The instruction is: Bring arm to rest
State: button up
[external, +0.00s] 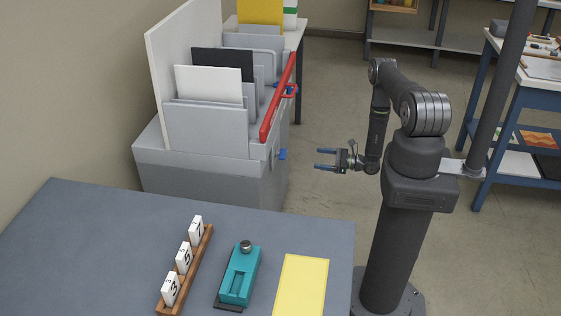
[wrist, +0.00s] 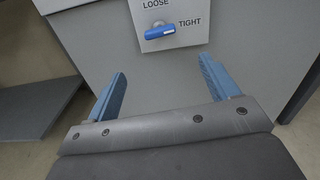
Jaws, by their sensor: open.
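My gripper (external: 325,159) has blue fingers that stand apart with nothing between them. In the external view it is held out level to the left, at the right side of the grey machine (external: 208,176) and apart from it. In the wrist view my gripper (wrist: 163,92) faces the machine's grey side panel (wrist: 85,45). A blue lever (wrist: 158,33) sits on a white plate marked LOOSE and TIGHT, beyond the fingertips.
A red bar (external: 278,98) runs along the machine's right edge. The near table (external: 90,225) holds a teal device (external: 240,275), a yellow sheet (external: 302,285) and a wooden rack (external: 190,270) of number tiles. A pole (external: 503,90) and shelves stand at right. The floor between is clear.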

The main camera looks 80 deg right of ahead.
aim_at(284, 152)
jog(key=w, duration=1.6)
jog(key=shift+w, duration=0.35)
jog(key=n, duration=1.2)
jog(key=shift+n, duration=0.3)
jog(key=o, duration=0.4)
jog(key=shift+o, duration=0.2)
jog(key=shift+s, duration=0.15)
